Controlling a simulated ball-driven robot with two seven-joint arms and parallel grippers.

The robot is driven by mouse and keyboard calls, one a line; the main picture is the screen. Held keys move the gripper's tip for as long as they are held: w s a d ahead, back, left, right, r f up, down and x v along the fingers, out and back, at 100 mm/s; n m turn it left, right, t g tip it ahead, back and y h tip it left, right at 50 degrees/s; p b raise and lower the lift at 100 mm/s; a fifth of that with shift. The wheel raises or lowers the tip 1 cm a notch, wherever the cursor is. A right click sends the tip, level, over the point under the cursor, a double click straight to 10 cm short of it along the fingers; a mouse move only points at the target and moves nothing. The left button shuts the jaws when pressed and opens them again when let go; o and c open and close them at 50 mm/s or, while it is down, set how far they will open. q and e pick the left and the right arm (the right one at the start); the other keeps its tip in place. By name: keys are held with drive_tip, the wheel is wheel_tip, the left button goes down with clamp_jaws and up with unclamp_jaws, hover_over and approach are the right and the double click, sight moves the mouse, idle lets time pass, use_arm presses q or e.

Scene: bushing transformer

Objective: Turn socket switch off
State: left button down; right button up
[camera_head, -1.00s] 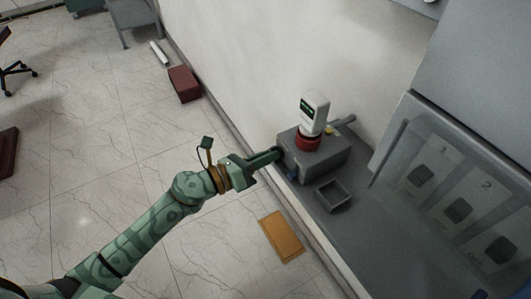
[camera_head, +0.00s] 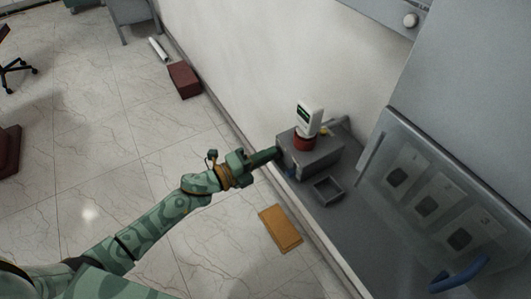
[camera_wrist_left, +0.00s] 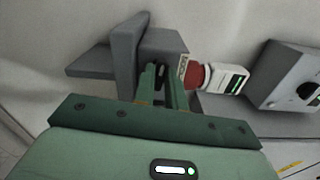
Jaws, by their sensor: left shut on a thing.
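A grey socket box (camera_head: 312,155) stands on a grey ledge against the wall. A red cylinder (camera_head: 303,142) with a white and green device (camera_head: 309,118) sits on top of it. My left gripper (camera_head: 277,154) is at the box's left side, shut on a small dark part there, which I take to be the switch. In the left wrist view my fingers (camera_wrist_left: 161,88) reach the grey box (camera_wrist_left: 160,48), with the red cylinder (camera_wrist_left: 197,75) to their right. The fingers mostly hide the gripped part, so its setting is unclear. My right gripper is out of view.
A small open grey tray (camera_head: 328,190) lies in front of the box. A sloped panel with several switches (camera_head: 432,205) and a blue handle (camera_head: 460,274) is at right. An orange board (camera_head: 281,229) and a red box (camera_head: 184,78) are on the floor.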

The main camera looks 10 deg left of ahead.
use_arm(q)
drive_tip(key=shift+n, duration=0.7)
drive_tip(key=shift+p, duration=0.3)
drive_tip(key=c, duration=1.4)
unclamp_jaws()
drive_tip(key=shift+c, duration=0.2)
drive_tip(key=v, duration=1.6)
drive_tip(key=shift+p, duration=0.35)
drive_tip(key=shift+s+a, duration=0.15)
